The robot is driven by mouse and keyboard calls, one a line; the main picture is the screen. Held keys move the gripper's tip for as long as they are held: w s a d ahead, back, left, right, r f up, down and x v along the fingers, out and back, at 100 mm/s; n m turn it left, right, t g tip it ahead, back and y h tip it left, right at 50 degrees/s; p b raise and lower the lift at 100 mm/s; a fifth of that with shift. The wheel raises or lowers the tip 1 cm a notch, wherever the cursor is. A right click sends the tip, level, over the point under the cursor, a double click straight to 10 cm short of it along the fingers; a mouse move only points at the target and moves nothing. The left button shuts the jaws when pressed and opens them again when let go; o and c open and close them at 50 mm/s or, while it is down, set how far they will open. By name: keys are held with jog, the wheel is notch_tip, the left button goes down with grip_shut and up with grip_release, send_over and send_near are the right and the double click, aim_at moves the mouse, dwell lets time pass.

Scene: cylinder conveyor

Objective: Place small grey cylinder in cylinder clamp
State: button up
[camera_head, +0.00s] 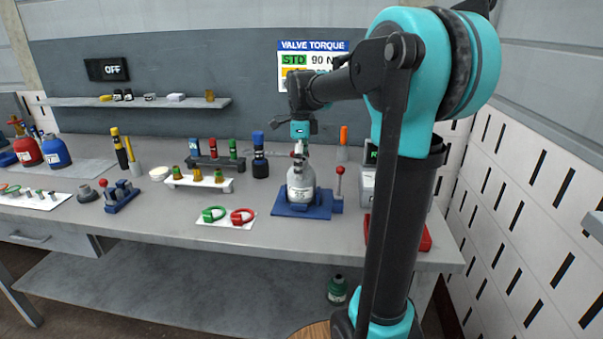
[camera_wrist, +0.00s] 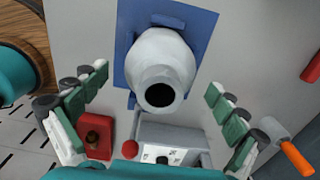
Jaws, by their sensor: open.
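The small grey cylinder (camera_head: 300,188) stands upright on the blue cylinder clamp (camera_head: 290,210). Its dark round top opening faces the camera in the wrist view, where the cylinder (camera_wrist: 163,58) sits over the blue clamp plate (camera_wrist: 127,65), with blue blocks at two sides. A lever with a red knob (camera_head: 339,170) stands at the clamp's right; the knob (camera_wrist: 129,147) also shows in the wrist view. My gripper (camera_head: 299,142) is above the cylinder's top. In the wrist view its fingers (camera_wrist: 156,80) are spread wide on either side, apart from the cylinder.
Green and red rings (camera_head: 242,216) lie on a white sheet left of the clamp. A grey box (camera_head: 367,187) and red item stand at the right. A green cylinder (camera_head: 337,290) is below the bench.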

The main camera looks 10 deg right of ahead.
notch_tip(320, 180, up, 10)
dwell(0.3)
jog(key=shift+f, duration=0.1)
jog(key=shift+c, duration=0.5)
dwell(0.6)
